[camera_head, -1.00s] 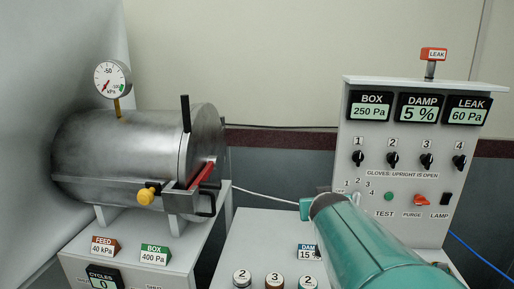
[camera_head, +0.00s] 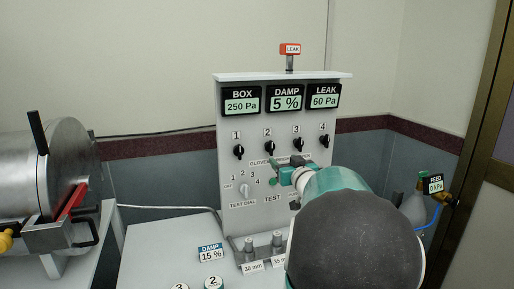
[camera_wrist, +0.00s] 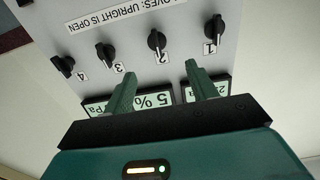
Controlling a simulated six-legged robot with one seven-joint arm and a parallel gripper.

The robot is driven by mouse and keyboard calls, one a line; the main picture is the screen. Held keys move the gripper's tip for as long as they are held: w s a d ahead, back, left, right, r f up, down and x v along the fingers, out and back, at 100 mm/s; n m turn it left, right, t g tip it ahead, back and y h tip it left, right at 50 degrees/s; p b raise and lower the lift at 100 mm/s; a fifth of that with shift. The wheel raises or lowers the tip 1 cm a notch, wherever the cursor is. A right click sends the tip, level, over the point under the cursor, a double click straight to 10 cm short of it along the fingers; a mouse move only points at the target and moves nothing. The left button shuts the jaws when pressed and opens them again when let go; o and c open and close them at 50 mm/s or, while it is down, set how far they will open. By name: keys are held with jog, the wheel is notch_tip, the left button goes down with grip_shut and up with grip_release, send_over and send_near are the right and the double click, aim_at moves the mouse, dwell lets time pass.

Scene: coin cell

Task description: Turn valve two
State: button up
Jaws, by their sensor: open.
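Valve two (camera_head: 270,147) is a small black knob on the grey upright panel (camera_head: 228,185), second from the left in a row of numbered knobs. Its handle looks near upright, but the exact angle is hard to tell. In the wrist view the panel appears upside down, with valve two (camera_wrist: 157,40) ahead of my gripper (camera_wrist: 161,70), roughly in line with the gap between the fingers. The green fingers are open and empty, apart from the knob. In the head view my gripper (camera_head: 288,176) is in front of the panel below the knobs, and my arm hides the panel's lower right.
Valve one (camera_wrist: 210,27) and valve three (camera_wrist: 105,52) flank valve two closely. Displays (camera_head: 285,98) sit above the knobs; the test dial (camera_head: 246,190) is below.

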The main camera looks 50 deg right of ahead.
aim_at(272, 148)
jog(key=x, duration=1.3)
jog(key=shift+w+d+r, duration=0.15)
jog(key=shift+d+r, duration=0.05)
jog(key=shift+d, duration=0.2)
jog(key=c, duration=1)
